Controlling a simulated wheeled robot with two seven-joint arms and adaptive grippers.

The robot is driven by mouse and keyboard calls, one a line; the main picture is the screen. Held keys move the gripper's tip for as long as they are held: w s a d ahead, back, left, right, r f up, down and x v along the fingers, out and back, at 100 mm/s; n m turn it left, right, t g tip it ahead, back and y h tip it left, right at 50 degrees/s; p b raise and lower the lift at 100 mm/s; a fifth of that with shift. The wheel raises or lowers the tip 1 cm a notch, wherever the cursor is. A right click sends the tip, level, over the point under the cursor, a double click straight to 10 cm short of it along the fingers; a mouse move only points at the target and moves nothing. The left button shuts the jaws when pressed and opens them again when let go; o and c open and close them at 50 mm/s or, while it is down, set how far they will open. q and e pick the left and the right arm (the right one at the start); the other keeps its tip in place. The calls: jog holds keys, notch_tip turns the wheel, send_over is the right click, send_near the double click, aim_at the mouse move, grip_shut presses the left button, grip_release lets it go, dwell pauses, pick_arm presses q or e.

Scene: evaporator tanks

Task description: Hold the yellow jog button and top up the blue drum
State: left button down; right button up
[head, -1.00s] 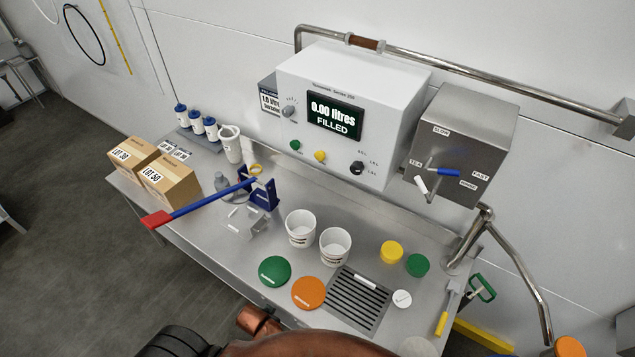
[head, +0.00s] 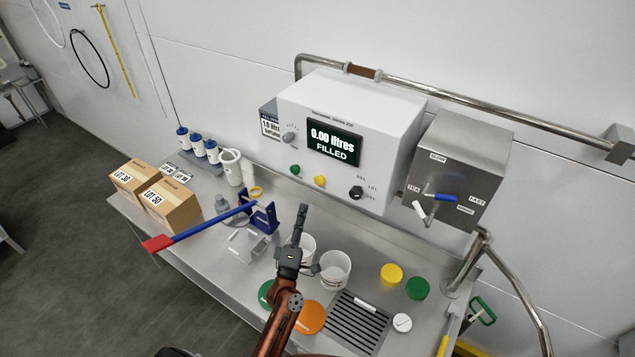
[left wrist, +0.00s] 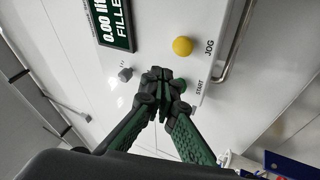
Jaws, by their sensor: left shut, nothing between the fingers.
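The yellow jog button (head: 320,181) is on the front of the white control box (head: 375,110), right of a green button (head: 295,170). In the left wrist view the yellow button (left wrist: 183,46) has the label JOG beside it. My left gripper (head: 302,210) is shut and empty, pointing up below the buttons in the head view. In the left wrist view its closed fingertips (left wrist: 160,76) partly cover the green button marked START. They look clear of the yellow button. The display (head: 333,142) reads 0.00 litres FILLED. I cannot make out a blue drum. My right gripper is not in view.
Two white tubs (head: 335,270) stand behind my left arm, one partly hidden. A blue lever with a red end (head: 158,244) sticks out leftward over the bench. Cartons (head: 171,203) stand at left. A grey box with handles (head: 460,160) is at right.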

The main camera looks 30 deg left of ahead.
pick_arm(q)
jog(key=n+y, duration=0.1)
jog(key=a+r+n+y, duration=0.1)
jog(key=a+n+y, duration=0.1)
jog(key=shift+s+a+r, duration=0.1)
jog(key=shift+s+r, duration=0.1)
jog(key=shift+s, duration=0.05)
jog(key=shift+w, duration=0.1)
jog(key=b, duration=0.1)
send_near(315, 179)
jog(key=shift+s+a+r+x, duration=0.1)
jog(key=shift+r+x, duration=0.05)
jog(key=shift+x, duration=0.8)
jog(key=shift+s+a+r+x, duration=0.1)
jog(key=shift+s+r+x, duration=0.05)
jog(key=shift+x, duration=0.8)
jog(key=shift+s+a+r+x, duration=0.1)
jog(key=shift+r+x, duration=0.05)
jog(key=shift+x, duration=0.75)
jog(key=shift+d, duration=0.1)
jog(key=shift+w, duration=0.45)
jog(key=shift+w, duration=0.5)
dwell(3.1)
